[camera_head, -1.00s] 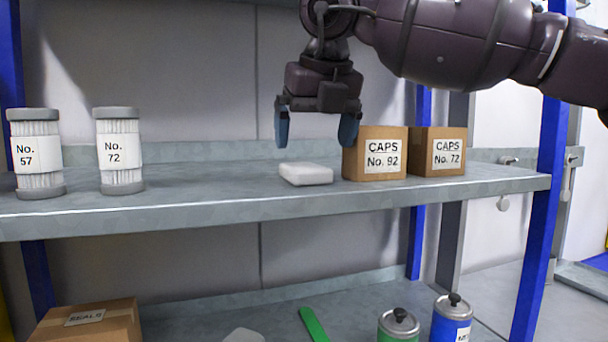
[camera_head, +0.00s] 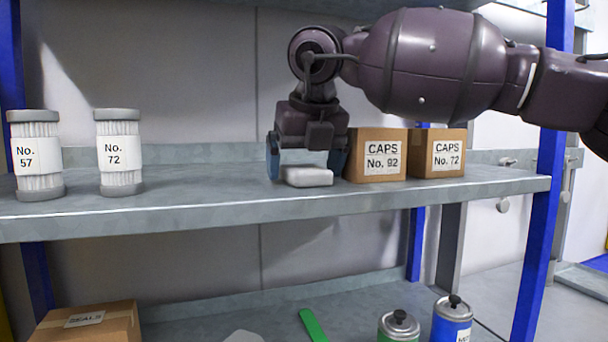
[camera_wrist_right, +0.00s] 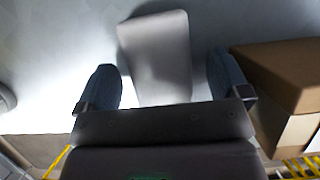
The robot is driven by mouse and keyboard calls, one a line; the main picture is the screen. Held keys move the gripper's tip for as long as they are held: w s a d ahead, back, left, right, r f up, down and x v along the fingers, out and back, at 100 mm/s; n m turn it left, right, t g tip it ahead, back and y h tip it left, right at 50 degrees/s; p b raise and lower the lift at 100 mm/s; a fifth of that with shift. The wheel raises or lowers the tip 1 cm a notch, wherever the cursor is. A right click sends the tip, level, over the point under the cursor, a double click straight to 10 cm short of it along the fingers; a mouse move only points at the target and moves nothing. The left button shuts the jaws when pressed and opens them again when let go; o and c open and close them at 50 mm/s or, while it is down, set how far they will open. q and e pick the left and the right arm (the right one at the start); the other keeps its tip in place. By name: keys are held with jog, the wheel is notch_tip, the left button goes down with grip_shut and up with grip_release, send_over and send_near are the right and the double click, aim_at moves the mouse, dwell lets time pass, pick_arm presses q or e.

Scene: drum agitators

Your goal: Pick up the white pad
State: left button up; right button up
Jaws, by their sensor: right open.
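The white pad (camera_head: 308,177) lies flat on the grey upper shelf, just left of the box marked CAPS No. 92. It also shows in the right wrist view (camera_wrist_right: 156,60), as a pale rounded block. My right gripper (camera_head: 307,170) points down over the pad from above. Its blue fingers are open, one on each side of the pad. In the right wrist view a gap shows between the pad and each finger (camera_wrist_right: 162,90). The gripper hides the pad's upper back part in the head view. My left gripper is in neither view.
The box CAPS No. 92 (camera_head: 376,157) stands close beside my right finger, with the box CAPS No. 72 (camera_head: 437,154) to its right. Two filters, No. 57 (camera_head: 37,155) and No. 72 (camera_head: 119,152), stand at the left. The shelf (camera_head: 215,180) between is clear.

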aim_at(305, 167)
jog(key=c, duration=1)
notch_tip(305, 167, up, 10)
jog(key=shift+r+p, duration=0.1)
jog(key=shift+p, duration=0.2)
jog(key=shift+o, duration=1)
jog(key=shift+c, duration=0.7)
jog(key=shift+s, duration=0.1)
